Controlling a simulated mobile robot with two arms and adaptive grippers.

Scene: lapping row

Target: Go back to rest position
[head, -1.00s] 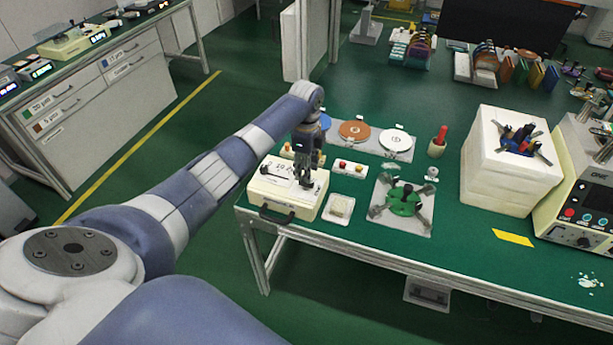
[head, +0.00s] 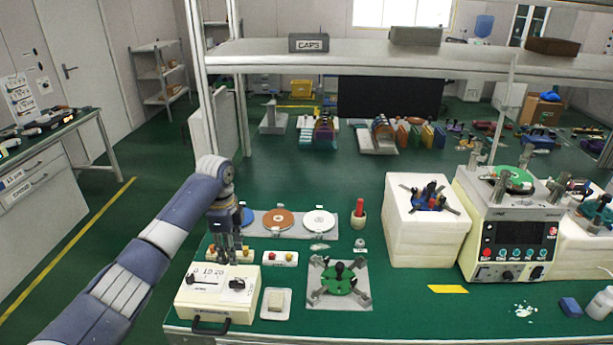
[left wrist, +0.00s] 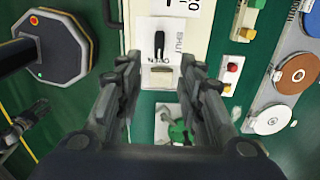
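My left gripper (head: 228,254) reaches in from the left in the head view. It points down over the back part of a cream box (head: 200,312) with a dark front handle. In the left wrist view its two fingers (left wrist: 160,75) are apart with nothing between them, so it is open and empty. Beyond the fingertips the wrist view shows the box's black lever (left wrist: 159,44), between SHUT and OPEN labels. Whether the fingers touch the box is hard to tell; they look clear of it. My right gripper is not in view.
A small white tray (head: 275,304) and a green-centred fixture (head: 338,281) stand right of the box. Behind are a two-button block (head: 280,259) and a disc tray (head: 333,231). White foam blocks (head: 428,245) and a machine (head: 508,240) stand right. A shelf (head: 380,58) spans above.

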